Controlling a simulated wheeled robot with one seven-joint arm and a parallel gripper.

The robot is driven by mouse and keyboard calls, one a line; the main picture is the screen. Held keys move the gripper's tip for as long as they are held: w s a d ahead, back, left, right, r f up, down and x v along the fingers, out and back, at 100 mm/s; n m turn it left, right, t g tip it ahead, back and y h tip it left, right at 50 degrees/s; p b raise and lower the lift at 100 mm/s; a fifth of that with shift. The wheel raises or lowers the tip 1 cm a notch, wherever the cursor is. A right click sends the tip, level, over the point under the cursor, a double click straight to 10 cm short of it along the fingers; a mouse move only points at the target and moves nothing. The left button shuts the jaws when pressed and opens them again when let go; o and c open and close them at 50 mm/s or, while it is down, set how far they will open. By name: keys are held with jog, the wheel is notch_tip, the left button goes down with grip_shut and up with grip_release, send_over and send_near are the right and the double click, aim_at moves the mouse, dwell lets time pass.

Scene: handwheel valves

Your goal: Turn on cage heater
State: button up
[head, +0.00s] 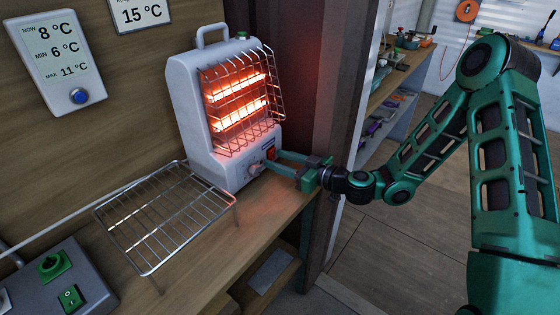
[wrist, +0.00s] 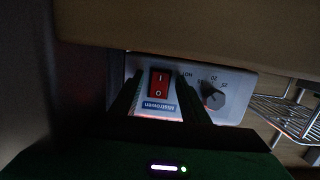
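The cage heater (head: 190,110) is a pale upright box with a top handle and a wire guard (head: 255,105) on the shelf. Two bars behind the guard glow orange. Its red rocker switch (head: 271,153) is on the lower front; it shows larger in the wrist view (wrist: 159,83), marked I and O. A dark round dial (wrist: 213,97) with temperature marks sits beside it. My gripper (head: 270,159) is at the lower front of the heater, its green fingers apart and empty. In the wrist view the fingers lie on either side of the switch; whether they touch the panel I cannot tell.
A wire rack (head: 165,218) stands on the shelf left of the heater. A grey control box (head: 55,285) with green switches is at lower left. Thermometer panels (head: 62,62) hang on the wooden wall. A dark post (head: 325,100) rises behind my gripper.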

jog(key=v, duration=1)
jog(key=shift+s+d, duration=0.15)
jog(key=shift+d, duration=0.2)
